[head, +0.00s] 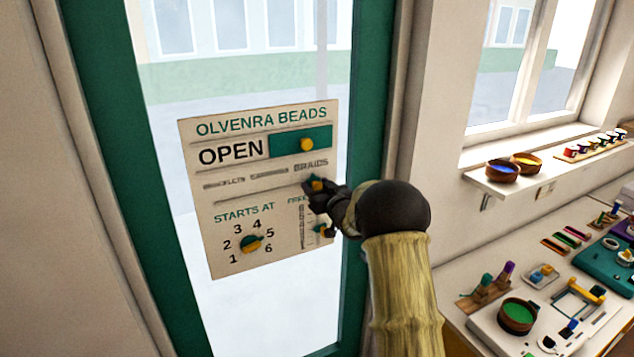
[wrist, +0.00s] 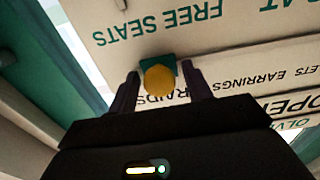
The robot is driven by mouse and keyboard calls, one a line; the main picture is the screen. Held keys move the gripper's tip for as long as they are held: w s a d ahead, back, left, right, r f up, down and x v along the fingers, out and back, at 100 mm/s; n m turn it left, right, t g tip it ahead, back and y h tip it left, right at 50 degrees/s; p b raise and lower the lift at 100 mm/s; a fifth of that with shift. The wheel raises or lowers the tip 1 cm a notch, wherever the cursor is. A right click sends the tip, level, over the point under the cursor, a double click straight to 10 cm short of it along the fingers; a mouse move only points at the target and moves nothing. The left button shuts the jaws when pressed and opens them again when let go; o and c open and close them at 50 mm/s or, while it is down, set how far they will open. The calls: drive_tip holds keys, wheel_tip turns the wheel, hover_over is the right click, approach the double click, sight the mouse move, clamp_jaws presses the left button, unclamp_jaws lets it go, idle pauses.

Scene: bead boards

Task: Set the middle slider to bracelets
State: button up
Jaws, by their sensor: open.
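The OLVENRA BEADS board (head: 240,262) hangs on the glass of a green door. Its middle slider row reads bracelets, earrings, braids from left to right in the head view, with small blurred lettering. The middle slider's yellow knob on a green base (head: 317,183) is at the right end, by BRAIDS. My gripper (head: 312,186) is at this knob. In the wrist view, upside down, the yellow knob (wrist: 159,80) sits between my two open fingers (wrist: 160,72). I cannot tell whether either finger touches it. The gripper partly hides the word BRAIDS there.
The OPEN slider knob (head: 306,144) is just above. The STARTS AT dial (head: 251,244) is lower left. The FREE SEATS slider knob (head: 322,229) is close below my gripper, partly hidden. A cluttered bead bench (head: 455,314) and a shelf (head: 505,187) stand at the right.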

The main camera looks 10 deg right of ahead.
drive_tip(key=shift+w, duration=0.15)
drive_tip(key=shift+c, duration=0.2)
clamp_jaws()
drive_tip(key=shift+b, duration=0.3)
